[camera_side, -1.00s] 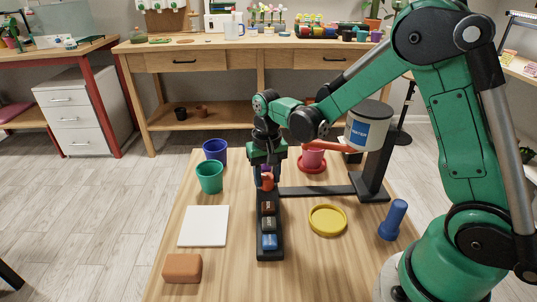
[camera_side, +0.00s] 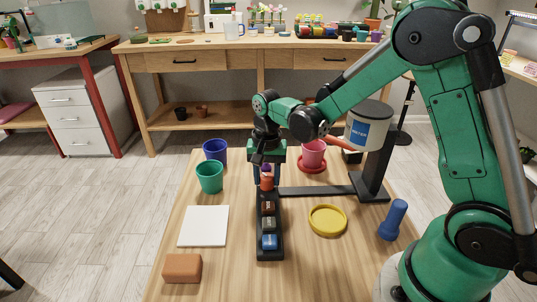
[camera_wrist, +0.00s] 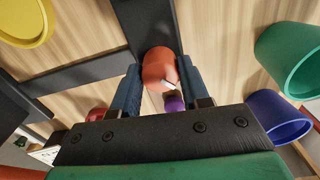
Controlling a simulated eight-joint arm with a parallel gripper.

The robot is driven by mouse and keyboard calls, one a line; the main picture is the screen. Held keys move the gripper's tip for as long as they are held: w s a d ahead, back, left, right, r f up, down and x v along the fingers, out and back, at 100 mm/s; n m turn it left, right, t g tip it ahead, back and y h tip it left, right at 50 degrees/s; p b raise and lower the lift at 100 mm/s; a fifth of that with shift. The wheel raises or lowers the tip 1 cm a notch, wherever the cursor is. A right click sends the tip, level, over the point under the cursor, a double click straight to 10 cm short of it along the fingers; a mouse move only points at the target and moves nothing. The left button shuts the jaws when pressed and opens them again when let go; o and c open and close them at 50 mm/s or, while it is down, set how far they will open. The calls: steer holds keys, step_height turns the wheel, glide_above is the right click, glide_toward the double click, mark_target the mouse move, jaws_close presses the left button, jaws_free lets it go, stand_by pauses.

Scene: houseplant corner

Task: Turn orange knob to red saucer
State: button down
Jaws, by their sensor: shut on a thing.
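The orange knob (camera_side: 267,183) sits near the far end of a black control strip (camera_side: 262,252). In the wrist view the knob (camera_wrist: 158,66) has a white pointer mark. My gripper (camera_wrist: 158,82) is shut on it, with a blue finger on each side. The red saucer (camera_side: 311,169) lies at the back right under a pink pot (camera_side: 313,151). A grey water tank (camera_side: 370,126) stands right of it. The tank's orange spout (camera_side: 352,148) points left and back, its end near the pot's right edge. Part of the spout may be hidden.
Several other knobs share the strip, including a purple one (camera_wrist: 174,103) just beyond. A yellow saucer (camera_side: 328,220) and blue peg (camera_side: 395,220) lie right. A blue pot (camera_side: 215,150), green pot (camera_side: 209,177), white tile (camera_side: 204,226) and brown block (camera_side: 182,268) lie left.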

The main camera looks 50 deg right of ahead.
mark_target(267, 176)
steer(key=shift+w, duration=0.1)
steer(key=shift+c, duration=2.1)
jaws_free()
steer(key=shift+r, duration=2.8)
steer(key=s+a+r+n+t, duration=0.2)
steer(key=s+r+n+t, duration=0.3)
steer(key=s+n+t, duration=0.2)
steer(key=s+n, duration=0.2)
steer(key=n, duration=0.1)
steer(key=shift+a+r, duration=0.3)
steer(key=shift+a, duration=0.1)
